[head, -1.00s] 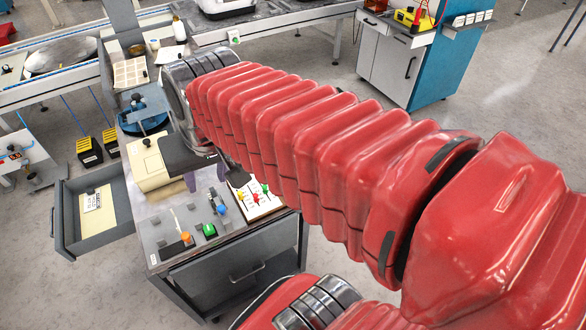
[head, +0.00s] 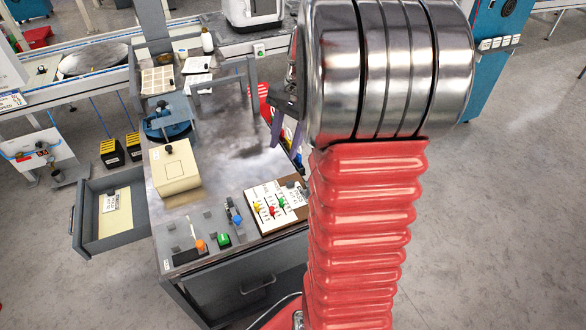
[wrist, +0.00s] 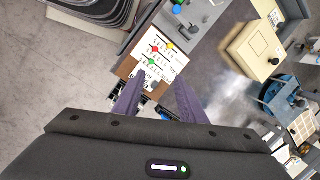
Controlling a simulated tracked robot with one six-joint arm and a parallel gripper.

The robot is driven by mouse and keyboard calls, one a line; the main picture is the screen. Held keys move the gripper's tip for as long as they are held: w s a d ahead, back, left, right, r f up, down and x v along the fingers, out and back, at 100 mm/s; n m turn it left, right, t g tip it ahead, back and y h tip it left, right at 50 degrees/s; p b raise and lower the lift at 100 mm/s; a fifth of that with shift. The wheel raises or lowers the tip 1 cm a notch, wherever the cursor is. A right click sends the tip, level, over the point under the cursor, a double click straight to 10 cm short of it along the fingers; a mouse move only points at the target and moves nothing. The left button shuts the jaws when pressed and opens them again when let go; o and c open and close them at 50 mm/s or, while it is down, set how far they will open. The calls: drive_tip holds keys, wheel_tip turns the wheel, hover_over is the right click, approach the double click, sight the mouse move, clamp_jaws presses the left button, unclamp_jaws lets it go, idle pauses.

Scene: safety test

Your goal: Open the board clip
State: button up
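A white board (head: 268,212) on a brown base with red, yellow and green pieces lies at the right edge of the workbench. A small grey part, which looks like the board clip (head: 293,187), sits at its far right edge. The board also shows in the wrist view (wrist: 157,56), with the grey part (wrist: 150,83) at its lower edge. My gripper (head: 284,130) is above the bench's right side, beyond the board. In the wrist view its purple fingers (wrist: 157,84) are spread and empty, with the clip area seen between them. I cannot tell the height gap.
A beige box (head: 174,170) stands left of the board. A panel with orange, green and blue controls (head: 205,238) is in front. An open drawer (head: 108,222) sticks out left. A blue round device (head: 168,118) is farther back. Bench middle (head: 225,150) is clear.

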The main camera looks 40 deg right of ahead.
drive_tip(key=s+d+f+m+y, duration=0.1)
drive_tip(key=d+f+m, duration=0.2)
drive_tip(key=d+f, duration=0.2)
drive_tip(key=s+d+f+m+y, duration=0.1)
drive_tip(key=s+d+f+m, duration=0.1)
drive_tip(key=d, duration=0.7)
wheel_tip(320, 180, down, 3)
drive_tip(key=shift+r+m, duration=0.1)
drive_tip(key=shift+m, duration=0.6)
drive_tip(key=x, duration=1.3)
drive_tip(key=shift+w+a+f, duration=0.2)
drive_tip(key=shift+a+f, duration=0.1)
drive_tip(key=shift+f, duration=0.05)
